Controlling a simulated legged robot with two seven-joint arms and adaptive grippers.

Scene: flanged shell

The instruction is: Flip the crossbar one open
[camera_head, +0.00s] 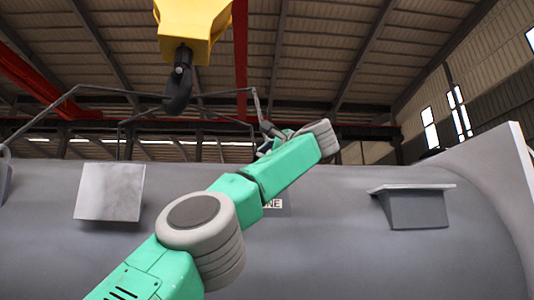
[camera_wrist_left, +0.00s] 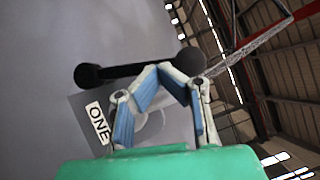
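The crossbar one is a dark bar with round black ends (camera_wrist_left: 135,70) in the left wrist view. Beside it a plate marked ONE (camera_wrist_left: 98,123) lies on the grey shell. My left gripper (camera_wrist_left: 158,70) has its blue-padded fingers drawn together at the tips, over the bar between its ends. The tips hide part of the bar, and I see no bar clearly pinched between the pads. In the head view the left gripper (camera_head: 270,142) is mostly hidden by its green arm, and only part of the label (camera_head: 272,204) shows. My right gripper is not in view.
The large grey shell (camera_head: 330,240) spans the head view, with a flange (camera_head: 495,175) at right. A plate (camera_head: 110,192) juts out at left and a bracket (camera_head: 418,208) at right. A crane hook (camera_head: 179,80) hangs above.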

